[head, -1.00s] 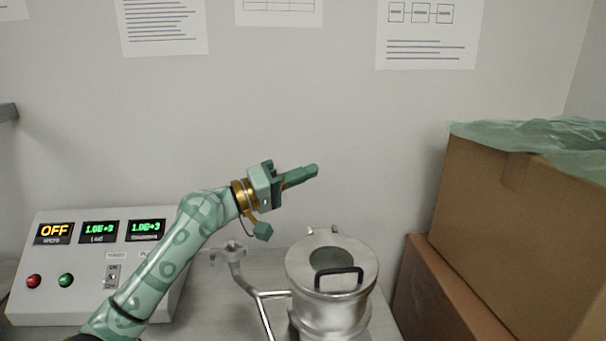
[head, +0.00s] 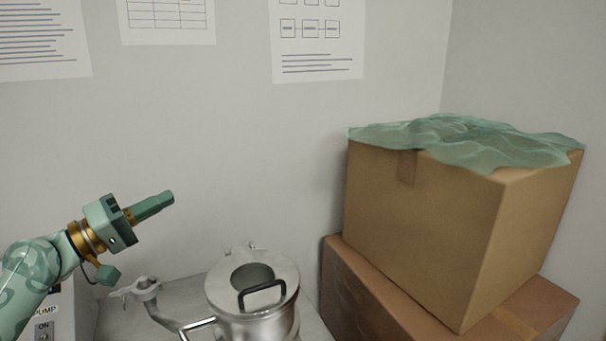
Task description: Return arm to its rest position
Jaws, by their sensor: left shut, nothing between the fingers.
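My left gripper (head: 155,205) is at the left of the head view, its arm coming in from the lower left. Its fingers are together, point to the right and slightly up, and hold nothing. It is in the air, up and to the left of the metal vacuum chamber (head: 228,300), and appears apart from it. The chamber has a round lid with a black handle (head: 262,292) and a dark round window. My right gripper is not in view.
A pipe with a clamp (head: 146,287) runs left from the chamber. Part of the pump control box (head: 66,312) shows at lower left. Stacked cardboard boxes (head: 425,220) stand at right, the top one under green plastic sheeting (head: 470,140). Papers hang on the wall.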

